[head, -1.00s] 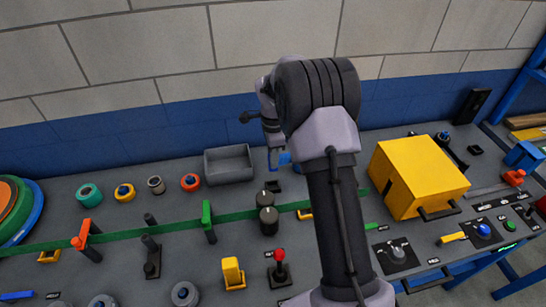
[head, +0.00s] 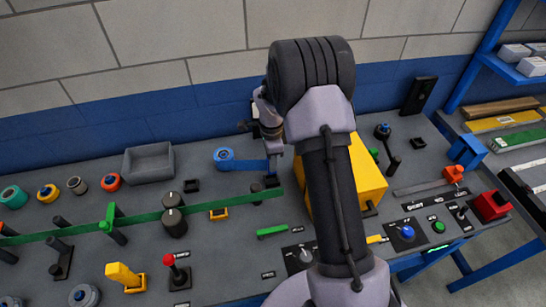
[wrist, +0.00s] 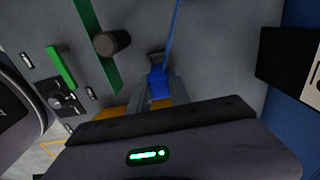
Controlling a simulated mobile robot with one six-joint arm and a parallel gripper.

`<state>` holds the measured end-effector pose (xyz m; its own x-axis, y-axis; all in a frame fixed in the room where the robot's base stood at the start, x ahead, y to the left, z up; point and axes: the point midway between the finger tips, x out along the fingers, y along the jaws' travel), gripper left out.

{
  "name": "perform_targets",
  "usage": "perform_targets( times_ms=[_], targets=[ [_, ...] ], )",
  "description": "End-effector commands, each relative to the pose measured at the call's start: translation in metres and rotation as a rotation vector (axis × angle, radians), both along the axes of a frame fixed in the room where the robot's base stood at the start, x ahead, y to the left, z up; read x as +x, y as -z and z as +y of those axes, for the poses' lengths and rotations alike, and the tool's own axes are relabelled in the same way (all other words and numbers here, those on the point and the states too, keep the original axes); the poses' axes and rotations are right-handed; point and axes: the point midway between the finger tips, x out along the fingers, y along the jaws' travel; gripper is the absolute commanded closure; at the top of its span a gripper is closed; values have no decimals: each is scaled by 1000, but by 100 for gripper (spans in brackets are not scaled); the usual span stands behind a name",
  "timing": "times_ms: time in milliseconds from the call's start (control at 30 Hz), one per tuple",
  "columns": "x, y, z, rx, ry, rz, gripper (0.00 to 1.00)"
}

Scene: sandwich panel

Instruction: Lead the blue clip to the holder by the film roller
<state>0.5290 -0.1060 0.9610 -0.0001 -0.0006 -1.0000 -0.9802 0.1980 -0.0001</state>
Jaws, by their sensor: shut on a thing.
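My gripper (head: 273,158) is above the back middle of the panel, partly hidden behind my arm in the head view. It is shut on the blue clip, which shows between the fingers in the wrist view (wrist: 158,84). A blue strap (head: 250,164) runs from the clip left to a blue reel (head: 224,158). A dark upright roller (head: 257,188) stands by the end of the green film (head: 225,200), just in front of the gripper. It also shows in the wrist view (wrist: 112,42), left of the clip. I cannot clearly make out the holder beside it.
Two large dark knobs (head: 173,210) stand by the film on the left. A yellow box (head: 362,170) is close on the right, partly behind my arm. A grey bin (head: 149,162) stands at the back left. A green bar (head: 272,231) lies in front.

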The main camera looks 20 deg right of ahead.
Motion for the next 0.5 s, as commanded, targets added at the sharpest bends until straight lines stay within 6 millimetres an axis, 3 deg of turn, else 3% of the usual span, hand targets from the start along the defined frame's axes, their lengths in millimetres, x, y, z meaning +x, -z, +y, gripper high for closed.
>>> perform_targets(
  times_ms=[200,500],
  targets=[
    [0,21,0,0,1,0,100],
    [0,22,0,0,1,-1,100]
  ],
)
